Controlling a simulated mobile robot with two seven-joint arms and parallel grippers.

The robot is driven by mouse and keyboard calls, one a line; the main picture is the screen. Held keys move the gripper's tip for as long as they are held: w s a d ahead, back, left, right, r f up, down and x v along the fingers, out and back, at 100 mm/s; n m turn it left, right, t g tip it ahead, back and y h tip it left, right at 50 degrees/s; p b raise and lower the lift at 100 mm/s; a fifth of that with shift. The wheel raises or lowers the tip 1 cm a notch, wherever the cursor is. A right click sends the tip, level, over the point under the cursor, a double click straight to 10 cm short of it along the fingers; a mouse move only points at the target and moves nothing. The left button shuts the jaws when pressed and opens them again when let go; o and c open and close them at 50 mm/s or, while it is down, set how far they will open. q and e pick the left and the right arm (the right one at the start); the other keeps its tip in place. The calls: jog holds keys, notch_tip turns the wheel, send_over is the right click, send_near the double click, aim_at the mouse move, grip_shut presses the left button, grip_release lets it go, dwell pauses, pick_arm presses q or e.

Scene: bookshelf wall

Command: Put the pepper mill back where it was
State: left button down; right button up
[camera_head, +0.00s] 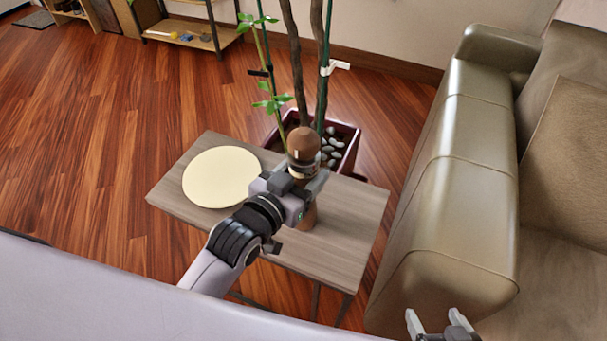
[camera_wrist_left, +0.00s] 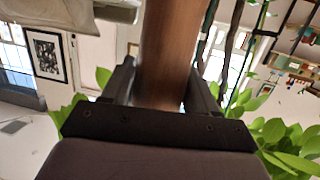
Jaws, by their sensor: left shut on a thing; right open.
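The pepper mill (camera_head: 302,143) is brown with a rounded top and a metallic band, and is upright at the small wooden side table (camera_head: 345,225). My left gripper (camera_head: 303,183) is shut on the middle of the mill and hides part of it. In the left wrist view the mill's brown body (camera_wrist_left: 166,50) stands between the two dark fingers of the left gripper (camera_wrist_left: 160,85). The mill's lower end shows below the gripper over the tabletop; I cannot tell whether it touches. My right gripper (camera_head: 437,322) is open and empty at the lower right, in front of the sofa.
A round cream plate or mat (camera_head: 222,177) lies on the left part of the table. A planter (camera_head: 345,145) with stones and tall stems stands behind the table. A beige sofa (camera_head: 455,180) is close on the right. The tabletop's right part is bare.

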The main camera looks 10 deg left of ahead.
dwell(0.3)
pick_arm(q)
jog(key=c, duration=0.7)
grip_release()
jog(key=shift+f, duration=0.25)
jog(key=o, duration=0.4)
jog(key=shift+r, duration=0.2)
jog(key=v, duration=1.2)
jog(key=s+a+f+g+y, duration=0.1)
jog(key=s+a+f+g, duration=0.1)
jog(key=f, duration=0.7)
jog(key=s+a+f+n+g+y, duration=0.1)
jog(key=s+a+f+g, duration=0.1)
jog(key=f, duration=0.7)
jog(key=s+a, duration=0.1)
jog(key=a, duration=0.1)
jog(key=shift+s+a+y+p, duration=0.3)
jog(key=shift+a+y, duration=0.05)
jog(key=shift+y, duration=0.05)
